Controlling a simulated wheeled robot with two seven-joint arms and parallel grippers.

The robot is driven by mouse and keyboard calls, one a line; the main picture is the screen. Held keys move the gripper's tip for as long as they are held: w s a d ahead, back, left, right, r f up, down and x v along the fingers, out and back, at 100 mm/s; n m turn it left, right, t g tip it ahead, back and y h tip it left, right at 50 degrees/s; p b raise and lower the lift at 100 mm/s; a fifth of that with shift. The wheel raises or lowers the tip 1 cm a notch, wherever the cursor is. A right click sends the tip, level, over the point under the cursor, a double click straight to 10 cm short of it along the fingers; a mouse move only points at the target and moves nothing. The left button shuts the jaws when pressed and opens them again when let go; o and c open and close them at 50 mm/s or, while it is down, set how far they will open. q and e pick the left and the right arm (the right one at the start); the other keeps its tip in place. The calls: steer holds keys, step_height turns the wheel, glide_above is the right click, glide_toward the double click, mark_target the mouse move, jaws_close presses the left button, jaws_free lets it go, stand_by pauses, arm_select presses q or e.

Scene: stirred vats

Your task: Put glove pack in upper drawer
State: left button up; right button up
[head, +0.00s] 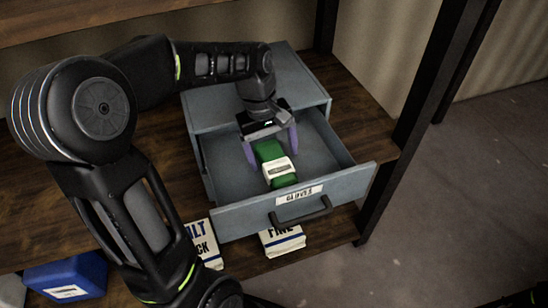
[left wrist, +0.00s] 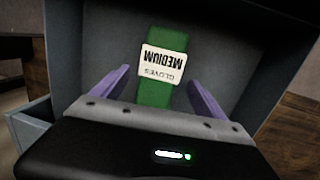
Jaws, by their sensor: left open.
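The glove pack (head: 277,166) is green with a white label and lies inside the open upper drawer (head: 340,182) of a grey cabinet. In the left wrist view the pack (left wrist: 154,95) shows its label, which reads "MEDIUM GLOVES". My left gripper (head: 270,151) reaches into the drawer from above. Its purple fingers (left wrist: 157,88) are open, one on each side of the pack, with visible gaps in the left wrist view. The drawer front carries a label and a dark handle. My right gripper is not in view.
The grey cabinet (head: 301,84) stands on a wooden shelf (head: 362,104) with dark posts. White packs with printed labels (head: 283,241) sit below the drawer front, and a blue box (head: 66,277) is at lower left. Open floor (head: 480,190) lies to the right.

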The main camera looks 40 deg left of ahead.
mark_target(269, 161)
arm_select(q)
steer(key=shift+s+a+r, duration=0.1)
steer(key=shift+a+r, duration=0.1)
steer(key=shift+r, duration=1.15)
steer(key=shift+s+a+r, duration=0.1)
steer(key=shift+a+r, duration=0.1)
steer(key=shift+r, duration=1.1)
steer(key=shift+c, duration=0.2)
